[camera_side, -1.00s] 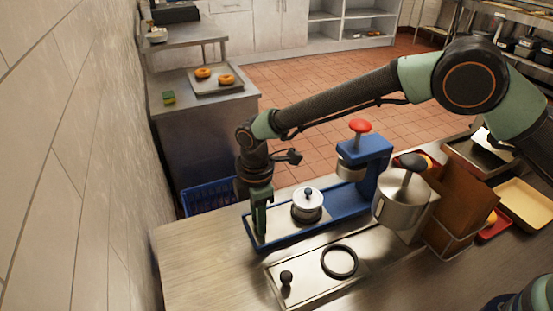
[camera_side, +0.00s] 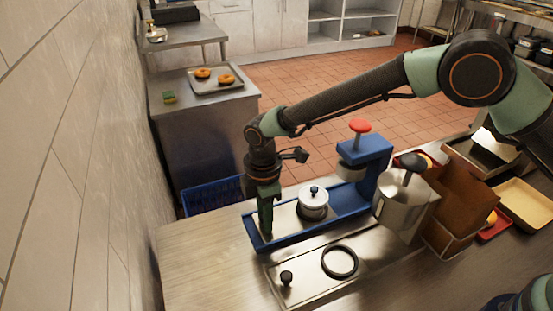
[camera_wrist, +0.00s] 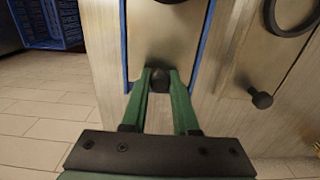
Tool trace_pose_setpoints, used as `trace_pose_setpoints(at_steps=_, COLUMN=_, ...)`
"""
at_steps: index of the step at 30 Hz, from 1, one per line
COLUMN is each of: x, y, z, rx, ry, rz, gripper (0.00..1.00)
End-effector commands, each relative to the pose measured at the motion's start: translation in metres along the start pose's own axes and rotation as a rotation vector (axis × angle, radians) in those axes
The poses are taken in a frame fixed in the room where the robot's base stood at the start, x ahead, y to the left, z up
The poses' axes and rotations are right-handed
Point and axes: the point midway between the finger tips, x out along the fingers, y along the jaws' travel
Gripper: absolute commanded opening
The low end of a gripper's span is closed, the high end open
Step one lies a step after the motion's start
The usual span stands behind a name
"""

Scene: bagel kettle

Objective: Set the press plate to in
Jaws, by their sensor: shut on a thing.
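The press plate (camera_side: 286,220) is a pale metal slide in the long blue press base (camera_side: 350,209). A round silver piece with a dark knob (camera_side: 313,203) stands on its right part. In the wrist view the plate (camera_wrist: 165,35) lies between blue rails, with a black knob (camera_wrist: 160,80) at its near end. My gripper (camera_side: 266,234) points down at the plate's left end. In the wrist view my gripper (camera_wrist: 160,76) is shut on the black knob. The blue press head with a red knob (camera_side: 359,126) stands at the base's right end.
A metal panel (camera_side: 310,284) with a small black knob and a black ring (camera_side: 340,261) lies in front of the base. A silver canister (camera_side: 402,203) stands just right of the press. Bare counter (camera_side: 200,262) is free at left.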

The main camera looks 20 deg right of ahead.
Motion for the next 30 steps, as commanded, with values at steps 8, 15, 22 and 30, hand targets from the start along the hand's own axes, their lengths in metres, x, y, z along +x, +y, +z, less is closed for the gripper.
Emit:
trace_pose_setpoints(at_steps=8, x=-0.002, y=-0.001, z=0.049, rx=0.002, ry=-0.002, rz=-0.004, gripper=0.0)
trace_pose_setpoints(at_steps=15, x=-0.002, y=-0.001, z=0.058, rx=-0.001, ry=-0.001, rz=-0.002, gripper=0.0)
trace_pose_setpoints(at_steps=22, x=-0.002, y=-0.001, z=0.057, rx=-0.001, ry=-0.001, rz=-0.002, gripper=0.47)
trace_pose_setpoints(at_steps=30, x=-0.001, y=0.0, z=0.058, rx=0.001, ry=0.0, rz=-0.001, gripper=0.58)
